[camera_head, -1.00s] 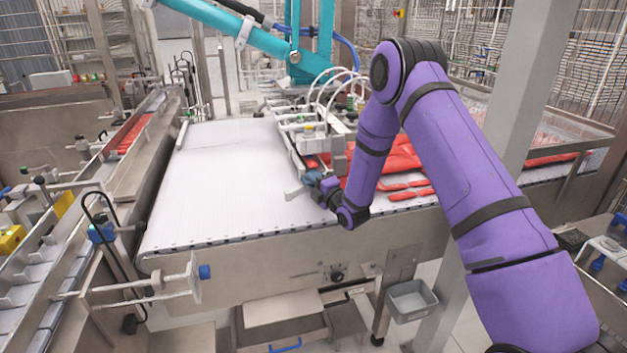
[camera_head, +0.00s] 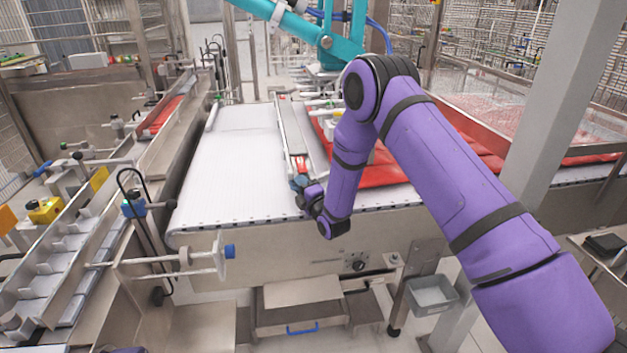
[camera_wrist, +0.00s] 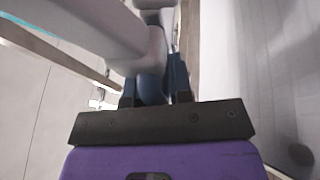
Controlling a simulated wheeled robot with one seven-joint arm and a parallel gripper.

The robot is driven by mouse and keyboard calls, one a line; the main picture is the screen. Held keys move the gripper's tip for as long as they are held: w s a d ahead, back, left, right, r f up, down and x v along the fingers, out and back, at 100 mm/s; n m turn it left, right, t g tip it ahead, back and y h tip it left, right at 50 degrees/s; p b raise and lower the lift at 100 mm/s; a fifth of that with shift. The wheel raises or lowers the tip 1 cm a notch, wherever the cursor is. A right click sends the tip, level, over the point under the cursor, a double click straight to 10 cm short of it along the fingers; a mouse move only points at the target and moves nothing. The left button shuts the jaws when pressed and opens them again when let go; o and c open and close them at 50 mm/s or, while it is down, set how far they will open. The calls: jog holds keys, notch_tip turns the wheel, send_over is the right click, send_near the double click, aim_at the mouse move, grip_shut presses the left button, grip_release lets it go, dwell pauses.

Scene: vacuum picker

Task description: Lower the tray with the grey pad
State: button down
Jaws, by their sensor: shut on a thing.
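My gripper (camera_head: 300,184) is at the front edge of the white belt, at the near end of a long, narrow metal piece (camera_head: 290,128). This piece looks like a tray or frame seen nearly edge-on, and I cannot make out a grey pad on it. In the wrist view, the dark blue fingers of my gripper (camera_wrist: 155,88) are shut on a smooth grey part (camera_wrist: 153,60).
The white belt (camera_head: 225,165) is bare on its left. Red packs (camera_head: 385,170) lie on the right, behind my arm. A teal picker arm (camera_head: 325,40) hangs above. A grey post (camera_head: 575,100) stands at right, and a grey bin (camera_head: 433,294) sits below the belt.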

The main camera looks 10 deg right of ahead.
jog(key=shift+a+f, duration=0.1)
jog(key=shift+a, duration=1.25)
jog(key=c, duration=1.1)
grip_release()
jog(key=shift+f, duration=0.1)
jog(key=shift+s+d+f, duration=0.1)
jog(key=shift+d, duration=0.05)
jog(key=shift+s+d+f, duration=0.1)
jog(key=shift+s+d, duration=0.05)
jog(key=shift+s, duration=0.15)
jog(key=v, duration=0.9)
jog(key=shift+s+d, duration=0.1)
jog(key=shift+s, duration=0.3)
